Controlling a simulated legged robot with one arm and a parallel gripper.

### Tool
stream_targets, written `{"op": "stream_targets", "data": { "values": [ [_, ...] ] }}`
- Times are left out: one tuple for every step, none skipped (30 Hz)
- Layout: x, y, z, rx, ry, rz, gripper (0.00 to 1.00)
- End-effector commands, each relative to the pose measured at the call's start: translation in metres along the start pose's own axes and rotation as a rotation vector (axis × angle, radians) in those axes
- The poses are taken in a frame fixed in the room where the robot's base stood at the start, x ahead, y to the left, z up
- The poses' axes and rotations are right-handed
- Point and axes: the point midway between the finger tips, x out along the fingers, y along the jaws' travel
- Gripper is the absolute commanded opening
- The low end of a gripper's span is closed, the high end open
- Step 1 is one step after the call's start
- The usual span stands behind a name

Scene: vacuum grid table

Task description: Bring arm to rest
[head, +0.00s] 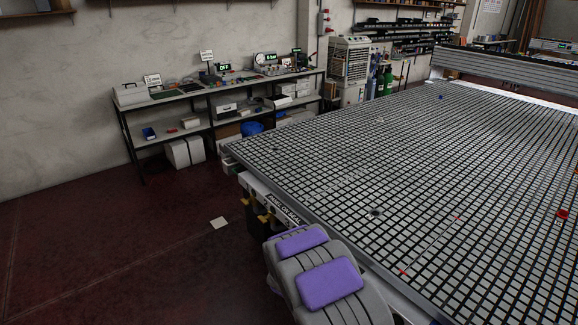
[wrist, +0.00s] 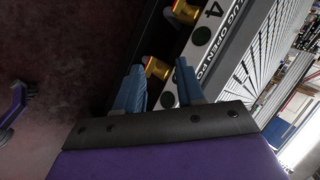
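My gripper (wrist: 160,80) shows in the wrist view as two blue fingers spread apart, with nothing clearly held between them. A yellow-and-red valve handle (wrist: 157,68) of the vacuum table shows past the fingertips, and another (wrist: 184,12) is farther up. I cannot tell how far the fingers are from the nearer handle. In the head view my grey and purple arm is at the bottom centre, beside the table's near edge, and hides the gripper. The grid vacuum table (head: 400,165) fills the right side; yellow valve handles (head: 246,204) show under its left edge.
A workbench (head: 190,90) with tools and boxes stands along the back wall. A red object (head: 563,214) and a few small bits lie on the table.

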Motion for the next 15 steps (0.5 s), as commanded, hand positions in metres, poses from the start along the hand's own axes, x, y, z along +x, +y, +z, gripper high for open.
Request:
{"op": "stream_targets", "data": {
  "values": [
    [-0.015,-0.011,-0.001,-0.035,-0.032,0.012,0.38],
    [-0.023,-0.013,0.0,-0.062,-0.053,0.025,0.38],
    [-0.034,-0.016,0.001,-0.099,-0.081,0.043,0.38],
    [-0.043,-0.02,0.001,-0.127,-0.101,0.051,0.38],
    [-0.052,-0.021,0.001,-0.156,-0.123,0.064,0.38],
    [-0.064,-0.024,0.0,-0.194,-0.149,0.076,0.38],
    [-0.074,-0.027,-0.001,-0.224,-0.17,0.084,0.38],
    [-0.083,-0.027,-0.001,-0.253,-0.191,0.096,0.38],
    [-0.096,-0.028,-0.003,-0.294,-0.216,0.107,0.38],
    [-0.106,-0.029,-0.004,-0.326,-0.237,0.117,0.38],
    [-0.116,-0.029,-0.006,-0.357,-0.254,0.125,0.38],
    [-0.129,-0.027,-0.008,-0.4,-0.28,0.14,0.38],
    [-0.14,-0.027,-0.01,-0.432,-0.299,0.147,0.38],
    [-0.15,-0.026,-0.013,-0.464,-0.316,0.154,0.38],
    [-0.164,-0.023,-0.015,-0.509,-0.342,0.168,0.38]
  ]
}}
